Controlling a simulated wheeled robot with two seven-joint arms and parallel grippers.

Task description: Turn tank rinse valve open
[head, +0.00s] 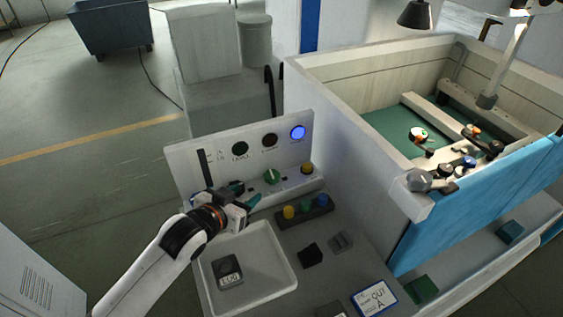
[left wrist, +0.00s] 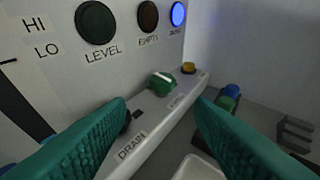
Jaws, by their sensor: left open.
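A round green knob (head: 272,176) with a pale stripe is on the sloped ledge below the panel lights; I take it for the rinse valve, but its label is too blurred to read. In the left wrist view the green knob (left wrist: 161,83) lies ahead, between the fingers in the picture, its stripe slanting. My left gripper (head: 246,196) is open and empty, to the left of the knob and apart from it. Its teal fingers (left wrist: 160,108) frame the lower picture. A dark knob (left wrist: 128,120) by the DRAIN label is partly hidden by the left finger. My right gripper is out of view.
A yellow knob (head: 307,168) sits right of the green one. The blue lamp (head: 298,132) is lit; the LEVEL lamp (head: 240,148) is dark. A block with coloured buttons (head: 304,211) and a white tray (head: 285,285) lie in front. The tank wall (head: 335,150) rises at right.

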